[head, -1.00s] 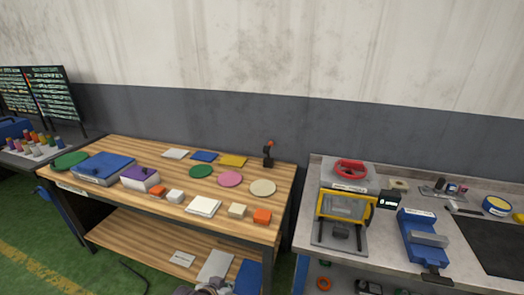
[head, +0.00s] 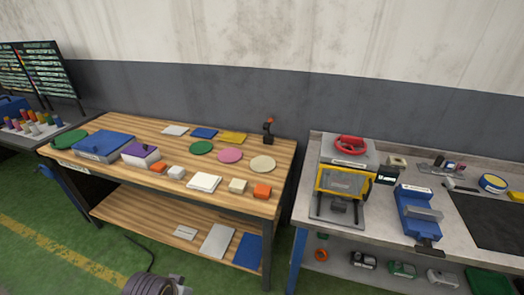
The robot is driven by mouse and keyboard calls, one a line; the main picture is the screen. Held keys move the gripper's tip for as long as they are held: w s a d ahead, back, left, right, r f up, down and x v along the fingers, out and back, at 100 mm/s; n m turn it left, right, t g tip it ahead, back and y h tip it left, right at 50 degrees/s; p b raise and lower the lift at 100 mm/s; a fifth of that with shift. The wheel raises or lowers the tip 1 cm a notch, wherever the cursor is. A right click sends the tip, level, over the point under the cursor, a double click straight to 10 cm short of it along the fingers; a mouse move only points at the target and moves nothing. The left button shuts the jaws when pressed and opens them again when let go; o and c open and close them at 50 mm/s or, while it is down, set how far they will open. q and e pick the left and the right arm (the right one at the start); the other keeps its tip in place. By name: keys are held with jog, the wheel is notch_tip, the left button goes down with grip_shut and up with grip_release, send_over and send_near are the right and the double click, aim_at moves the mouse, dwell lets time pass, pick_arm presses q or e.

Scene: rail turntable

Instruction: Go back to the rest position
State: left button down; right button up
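Neither of my grippers shows in the head view. A dark grey ribbed part, seemingly of one of my arms, is cut off by the bottom edge left of centre; whether a gripper is attached below is hidden. The wooden workbench (head: 100,134) stands ahead on the left, and the grey-topped bench (head: 299,208) stands on the right. No arm of mine is seen touching either bench.
The wooden bench carries a blue case (head: 103,145), a purple-and-white box (head: 140,156), coloured discs and small blocks. The grey bench carries a yellow-framed machine (head: 343,182) and a blue vise (head: 416,211). Green floor (head: 50,237) is open at lower left.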

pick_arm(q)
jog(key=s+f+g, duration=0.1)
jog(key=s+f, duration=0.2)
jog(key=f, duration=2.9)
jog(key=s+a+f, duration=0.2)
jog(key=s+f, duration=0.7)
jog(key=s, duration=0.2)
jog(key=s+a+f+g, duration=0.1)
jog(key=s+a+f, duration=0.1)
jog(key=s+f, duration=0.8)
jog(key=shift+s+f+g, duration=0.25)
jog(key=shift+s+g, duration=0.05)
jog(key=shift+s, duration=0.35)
